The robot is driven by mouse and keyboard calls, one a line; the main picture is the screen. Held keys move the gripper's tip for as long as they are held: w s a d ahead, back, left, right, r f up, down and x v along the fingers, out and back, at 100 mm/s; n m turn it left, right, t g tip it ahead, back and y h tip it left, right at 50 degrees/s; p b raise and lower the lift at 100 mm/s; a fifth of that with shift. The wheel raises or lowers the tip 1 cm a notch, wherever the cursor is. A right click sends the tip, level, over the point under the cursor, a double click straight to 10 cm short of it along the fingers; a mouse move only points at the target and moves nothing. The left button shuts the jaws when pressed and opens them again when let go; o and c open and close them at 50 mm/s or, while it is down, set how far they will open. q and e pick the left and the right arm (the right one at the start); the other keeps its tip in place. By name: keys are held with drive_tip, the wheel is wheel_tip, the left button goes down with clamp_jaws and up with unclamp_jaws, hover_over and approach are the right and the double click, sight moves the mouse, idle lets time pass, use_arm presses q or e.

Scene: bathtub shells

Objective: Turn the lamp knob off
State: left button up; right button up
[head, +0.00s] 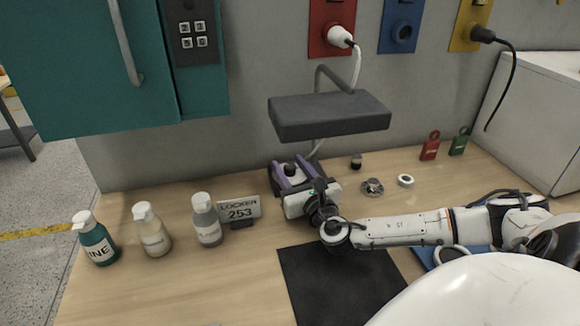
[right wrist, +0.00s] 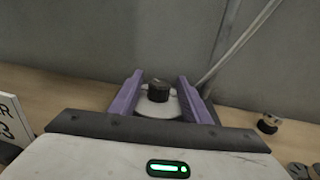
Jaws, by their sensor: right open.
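The lamp is a dark grey rectangular head (head: 328,115) on a bent arm above the table. Its black knob (right wrist: 159,91) sits on a round white base (right wrist: 158,105), seen between my fingers in the right wrist view. In the head view the knob (head: 290,169) shows between the purple fingers. My right gripper (head: 287,170) is open, with one finger on either side of the knob and a gap to each. Whether a finger touches the base cannot be told. My left gripper is not in view.
Several bottles (head: 207,220) and a locker sign (head: 239,210) stand to the left. A small black knob-like piece (head: 356,162), a metal part (head: 372,187) and a white ring (head: 405,181) lie right of the gripper. A black mat (head: 340,285) lies in front.

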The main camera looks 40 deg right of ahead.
drive_tip(key=shift+c, duration=0.6)
drive_tip(key=c, duration=0.9)
drive_tip(key=shift+d+f+n+y+b, duration=0.15)
drive_tip(key=shift+n+y+b, duration=0.15)
drive_tip(key=shift+y+b, duration=0.15)
drive_tip(key=n+t+y+b, duration=0.1)
drive_tip(key=n+y+b, duration=0.1)
drive_tip(key=y+b, duration=0.1)
drive_tip(key=shift+n+y+b, duration=0.3)
drive_tip(key=shift+y, duration=0.05)
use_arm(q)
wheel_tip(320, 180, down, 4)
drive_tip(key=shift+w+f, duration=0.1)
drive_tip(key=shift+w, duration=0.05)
use_arm(e)
drive_tip(key=shift+a+r, duration=0.2)
drive_tip(key=o, duration=1)
